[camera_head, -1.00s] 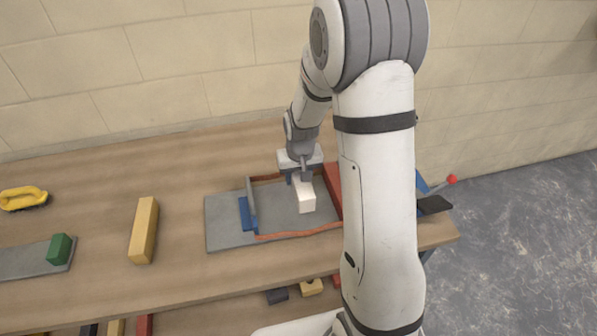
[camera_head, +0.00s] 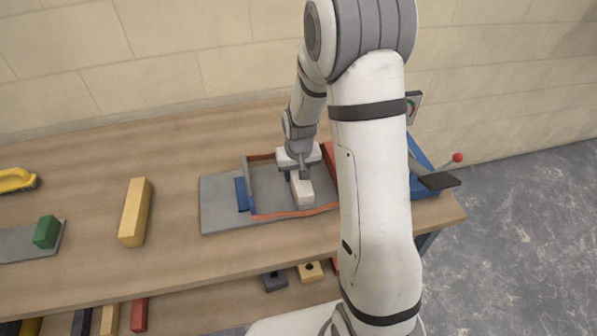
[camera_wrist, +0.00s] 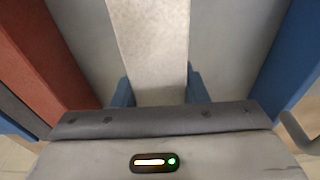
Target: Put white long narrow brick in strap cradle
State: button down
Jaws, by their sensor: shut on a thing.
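The white long narrow brick (camera_head: 302,193) is between the jaws of my gripper (camera_head: 300,172). In the wrist view the brick (camera_wrist: 150,45) runs up from between two blue fingertips (camera_wrist: 160,92). My gripper is shut on it. The strap cradle (camera_head: 275,212) is a grey plate with an orange-brown strap around it, a blue block (camera_head: 242,194) at its left and a red block (camera_head: 329,152) at its right. The brick is over the grey floor inside the strap; whether it touches the floor I cannot tell. My arm hides the cradle's right part.
A yellow long brick (camera_head: 135,212) lies on the table (camera_head: 170,262) left of the cradle. A green block (camera_head: 46,231) stands on a grey plate at far left, near a yellow-handled tool (camera_head: 15,180). A red-knobbed lever (camera_head: 457,158) is at right. Several bricks lie on the lower shelf.

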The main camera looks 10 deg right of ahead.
jog(key=shift+f+b, duration=0.45)
jog(key=c, duration=0.8)
grip_release()
jog(key=shift+o, duration=0.2)
jog(key=shift+s+r, duration=0.2)
jog(key=shift+r, duration=1.1)
jog(key=shift+s+r, duration=0.2)
jog(key=shift+r, duration=1.05)
jog(key=shift+s+r, duration=0.2)
jog(key=shift+r, duration=1.1)
jog(key=shift+r, duration=0.1)
jog(key=s+r, duration=0.6)
jog(key=s, duration=0.4)
jog(key=s+r+t, duration=0.1)
jog(key=s+r, duration=0.6)
jog(key=s, duration=0.4)
jog(key=shift+d, duration=0.3)
